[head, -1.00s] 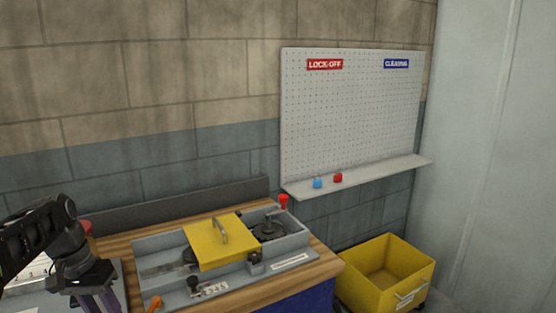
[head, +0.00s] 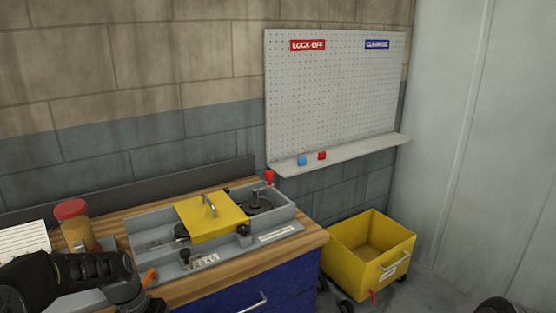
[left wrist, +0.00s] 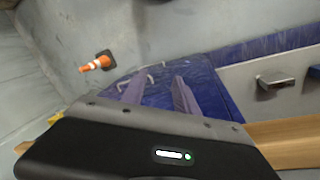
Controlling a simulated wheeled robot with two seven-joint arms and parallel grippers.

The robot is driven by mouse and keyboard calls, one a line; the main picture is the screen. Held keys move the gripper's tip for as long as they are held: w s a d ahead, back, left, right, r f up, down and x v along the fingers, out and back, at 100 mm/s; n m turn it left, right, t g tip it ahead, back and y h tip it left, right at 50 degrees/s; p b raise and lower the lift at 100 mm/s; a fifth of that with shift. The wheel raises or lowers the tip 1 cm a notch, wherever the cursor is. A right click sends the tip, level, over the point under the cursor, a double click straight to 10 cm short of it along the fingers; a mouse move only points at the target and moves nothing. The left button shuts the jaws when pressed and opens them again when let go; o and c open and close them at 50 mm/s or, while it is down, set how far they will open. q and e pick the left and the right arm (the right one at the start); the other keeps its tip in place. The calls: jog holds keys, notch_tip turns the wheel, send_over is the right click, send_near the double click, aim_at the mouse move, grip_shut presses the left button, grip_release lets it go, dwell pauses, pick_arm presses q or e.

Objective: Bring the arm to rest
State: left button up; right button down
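My left arm (head: 75,280) is low at the bottom left of the head view, beside the front left of the workbench. Its gripper is below the frame there. In the left wrist view the left gripper (left wrist: 158,84) has its two purple fingers apart, with nothing held between them. Behind the fingers are blue cabinet faces with handles. My right gripper is in neither view.
A grey fixture (head: 160,228) with a yellow cover (head: 212,222) sits on the wooden bench (head: 312,238). A red-lidded jar (head: 75,222) stands left of it. A yellow bin (head: 345,252) is at right.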

pick_arm(q)
jog(key=s+d+f, duration=0.3)
jog(key=d+f, duration=0.6)
jog(key=f, duration=0.1)
jog(key=s+d+f, duration=0.6)
jog(key=s+d, duration=0.2)
jog(key=s, duration=0.1)
jog(key=s+d+f+n+h, duration=0.1)
jog(key=s+d+f, duration=0.6)
jog(key=s+d, duration=0.1)
jog(key=shift+s+d+h, duration=0.3)
jog(key=shift+s, duration=0.2)
